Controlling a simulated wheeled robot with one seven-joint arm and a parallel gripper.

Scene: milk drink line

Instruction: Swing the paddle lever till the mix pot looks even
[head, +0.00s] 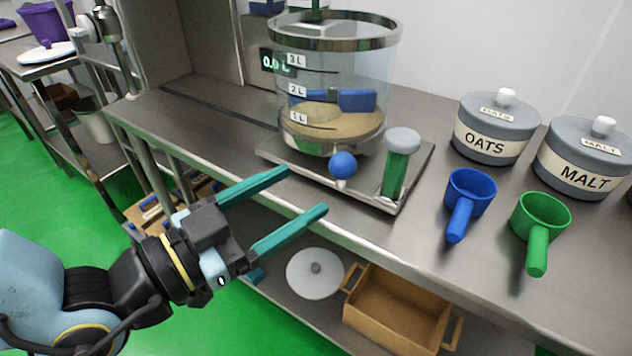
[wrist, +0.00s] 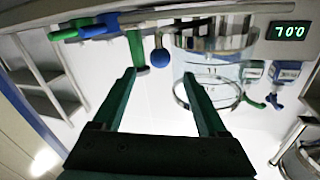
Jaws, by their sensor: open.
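The clear mix pot (head: 372,68) stands on a steel base plate on the bench. It holds tan contents up to about the 1 L mark, with a blue paddle (head: 357,100) above them; I cannot tell how even they are. A blue ball knob (head: 342,165) stands at the pot's front, and a green post with a grey cap (head: 397,165) stands to its right. Which is the paddle lever is not labelled. My gripper (head: 307,189) is open and empty, in front of the bench and apart from the knob. The wrist view, seemingly upside down, shows the blue knob (wrist: 161,58) beyond the fingertips.
A blue scoop (head: 471,190) and a green scoop (head: 540,220) lie right of the base plate. OATS (head: 495,140) and MALT (head: 585,165) canisters stand behind them. A wooden tray (head: 395,305) and a white round lid (head: 316,272) are on the lower shelf. The bench left of the pot is clear.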

